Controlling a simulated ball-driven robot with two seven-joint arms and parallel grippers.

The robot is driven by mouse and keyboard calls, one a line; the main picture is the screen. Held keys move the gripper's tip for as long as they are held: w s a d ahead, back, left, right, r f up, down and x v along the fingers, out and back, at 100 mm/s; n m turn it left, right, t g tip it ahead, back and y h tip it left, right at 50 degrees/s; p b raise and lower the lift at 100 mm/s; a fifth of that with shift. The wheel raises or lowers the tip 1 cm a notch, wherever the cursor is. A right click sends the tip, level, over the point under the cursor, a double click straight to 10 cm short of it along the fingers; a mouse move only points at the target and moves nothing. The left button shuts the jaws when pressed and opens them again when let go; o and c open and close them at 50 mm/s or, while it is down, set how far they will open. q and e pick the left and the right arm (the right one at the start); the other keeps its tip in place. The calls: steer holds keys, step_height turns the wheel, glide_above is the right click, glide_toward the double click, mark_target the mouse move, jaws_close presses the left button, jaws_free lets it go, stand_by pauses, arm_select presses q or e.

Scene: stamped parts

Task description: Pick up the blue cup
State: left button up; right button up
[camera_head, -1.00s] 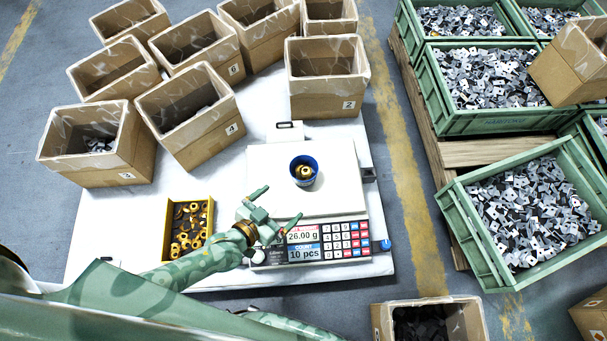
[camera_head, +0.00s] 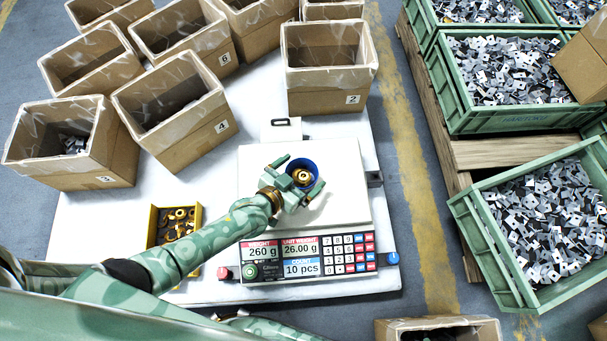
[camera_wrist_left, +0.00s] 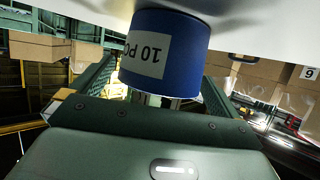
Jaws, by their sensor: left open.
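The blue cup (camera_head: 311,164) stands on the white plate of the scale (camera_head: 345,205) and holds several brass-coloured parts. My left gripper (camera_head: 301,176) is open at the cup, with one finger on each side of it in the head view. In the left wrist view the blue cup (camera_wrist_left: 185,50) fills the space in front of the gripper, and a white label with "10 PC" shows on it. Whether the fingers touch the cup, I cannot tell. My right gripper is not in view.
A yellow bin (camera_head: 153,228) of brass parts lies left of the scale. Open cardboard boxes (camera_head: 328,101) stand behind it. Green crates (camera_head: 462,205) of metal parts stand at the right. The scale's display (camera_head: 300,250) reads 260 g and 10 pcs.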

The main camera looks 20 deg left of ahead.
arm_select(q)
steer(key=shift+w+d+f, duration=0.1)
steer(key=shift+w+d, duration=0.05)
steer(key=shift+w, duration=0.2)
steer(key=c, duration=1.1)
